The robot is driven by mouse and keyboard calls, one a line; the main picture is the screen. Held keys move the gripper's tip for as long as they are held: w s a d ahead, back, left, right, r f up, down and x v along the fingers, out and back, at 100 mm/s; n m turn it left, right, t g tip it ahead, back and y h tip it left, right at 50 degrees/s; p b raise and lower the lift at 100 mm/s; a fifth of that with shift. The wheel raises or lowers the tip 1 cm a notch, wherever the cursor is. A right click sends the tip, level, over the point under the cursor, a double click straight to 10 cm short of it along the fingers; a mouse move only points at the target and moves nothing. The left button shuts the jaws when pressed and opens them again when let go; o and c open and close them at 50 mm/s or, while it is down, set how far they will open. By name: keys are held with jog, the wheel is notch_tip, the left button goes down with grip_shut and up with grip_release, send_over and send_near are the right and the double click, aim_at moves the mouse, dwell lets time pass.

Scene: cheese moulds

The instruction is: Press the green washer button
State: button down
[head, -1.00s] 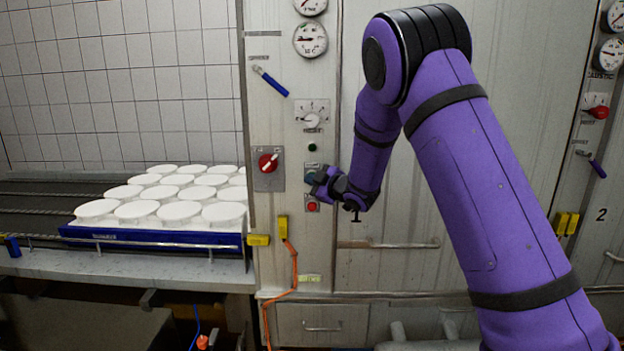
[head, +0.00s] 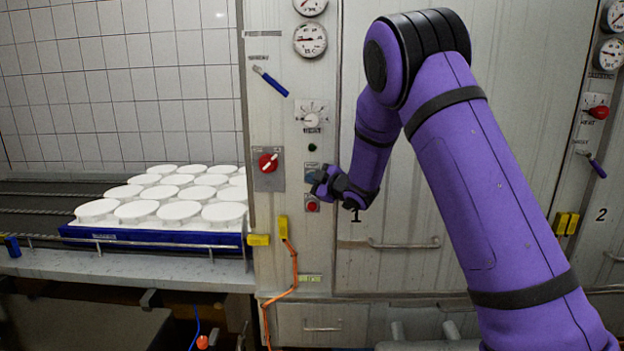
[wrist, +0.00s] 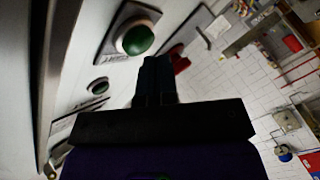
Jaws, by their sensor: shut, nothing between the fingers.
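The green button (wrist: 138,40) is a round domed button on a square plate, large in the wrist view just past my fingertips. In the head view it is mostly hidden behind my gripper (head: 318,183), on the panel above a red button (head: 312,206). My gripper also shows in the wrist view (wrist: 156,62), its fingers closed together and empty. The fingertips are close to the button's lower right side there. I cannot tell whether they touch it. A smaller green lamp or button (wrist: 98,87) sits nearby, dark green in the head view (head: 312,147).
A red rotary switch (head: 268,162) is left of my gripper. A dial (head: 311,115) and gauges (head: 310,40) are above. A blue tray (head: 150,237) of white moulds (head: 180,212) stands on the conveyor at left. A door handle (head: 405,244) is at lower right.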

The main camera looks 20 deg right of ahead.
jog(key=shift+w+d, duration=0.15)
jog(key=shift+w, duration=0.3)
dwell(0.6)
jog(key=shift+s+a, duration=0.25)
jog(key=shift+s, duration=0.6)
jog(key=shift+s, duration=0.1)
jog(key=shift+s+a, duration=0.25)
jog(key=shift+s, duration=0.5)
jog(key=shift+s+a, duration=0.3)
jog(key=shift+s, duration=0.5)
jog(key=shift+s+a, duration=0.25)
jog(key=shift+s, duration=0.5)
